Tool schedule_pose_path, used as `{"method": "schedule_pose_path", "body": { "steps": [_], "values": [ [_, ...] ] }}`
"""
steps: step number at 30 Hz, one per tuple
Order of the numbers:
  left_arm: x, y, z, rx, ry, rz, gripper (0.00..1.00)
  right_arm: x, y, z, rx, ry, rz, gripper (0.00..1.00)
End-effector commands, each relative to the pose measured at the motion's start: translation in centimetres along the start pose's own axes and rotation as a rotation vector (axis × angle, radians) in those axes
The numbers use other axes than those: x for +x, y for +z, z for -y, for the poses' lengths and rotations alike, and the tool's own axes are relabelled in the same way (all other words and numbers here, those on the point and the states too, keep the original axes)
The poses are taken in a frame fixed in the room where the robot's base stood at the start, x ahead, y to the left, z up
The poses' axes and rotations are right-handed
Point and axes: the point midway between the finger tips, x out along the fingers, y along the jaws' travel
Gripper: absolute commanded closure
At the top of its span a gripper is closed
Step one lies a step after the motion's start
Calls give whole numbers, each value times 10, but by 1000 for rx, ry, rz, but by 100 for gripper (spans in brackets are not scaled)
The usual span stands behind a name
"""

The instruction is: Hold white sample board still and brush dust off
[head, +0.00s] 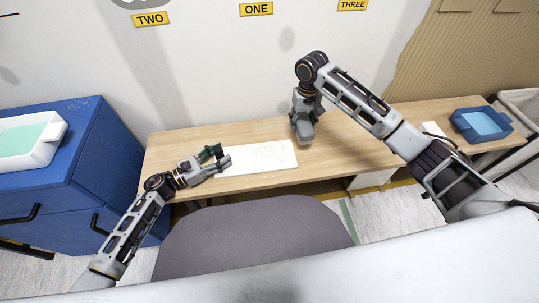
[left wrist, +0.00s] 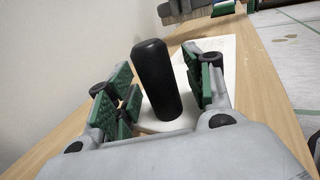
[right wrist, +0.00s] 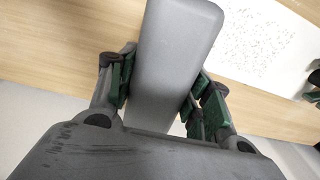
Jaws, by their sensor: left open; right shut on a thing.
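The white sample board (head: 256,165) lies flat on the wooden table, with small specks of dust on it. The specks also show on the board in the right wrist view (right wrist: 262,48). My left gripper (head: 218,158) is at the board's left end, open. In the left wrist view a black upright handle (left wrist: 158,82) with a pale rounded base stands between its fingers, with gaps on both sides. My right gripper (head: 303,122) is shut on a grey block-like brush handle (right wrist: 172,62) beside the board's right end. The brush's lower end is hard to make out.
The wooden table (head: 350,150) has bare room right of the board. A blue tray (head: 481,124) sits at its right end. A white tray (head: 32,143) rests on the blue cabinet (head: 100,165) at left. A grey chair-like shape (head: 255,240) is in front. The wall stands behind.

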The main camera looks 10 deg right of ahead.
Motion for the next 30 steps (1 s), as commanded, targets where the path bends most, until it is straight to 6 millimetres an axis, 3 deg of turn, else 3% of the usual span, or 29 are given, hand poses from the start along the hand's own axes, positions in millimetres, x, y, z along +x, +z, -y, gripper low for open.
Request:
{"method": "schedule_pose_path", "body": {
  "steps": [11, 30],
  "values": [
    [-14, -2, 0, -3, 2, -4, 48, 0, 0, 0, 0, 0, -1, 76],
    [-96, -2, 0, -2, 1, -5, 48, 0, 0, 0, 0, 0, -1, 76]
  ]
}}
